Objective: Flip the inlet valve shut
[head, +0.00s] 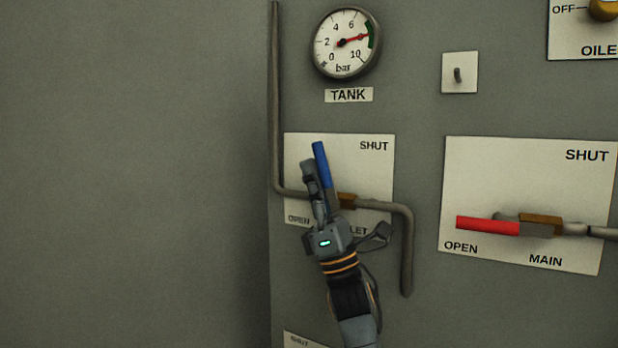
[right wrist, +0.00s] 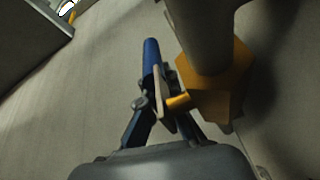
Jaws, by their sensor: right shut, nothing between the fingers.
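The inlet valve's blue lever (head: 321,165) points nearly straight up, tilted slightly left, over its white plate (head: 378,178). The plate reads SHUT at top right and OPEN at lower left. The brass valve body (head: 346,200) sits on the grey pipe. My right gripper (head: 308,170) is shut and empty, just left of the lever and close alongside it; I cannot tell whether they touch. In the right wrist view the blue lever (right wrist: 151,55) shows beyond the fingers, beside the brass body (right wrist: 215,90). The lever's lower end is partly hidden by my gripper. My left gripper is out of view.
The main valve's red lever (head: 488,226) lies to the left towards OPEN on its plate (head: 570,180). A grey pipe (head: 407,250) bends down beside my wrist. The left wall is bare.

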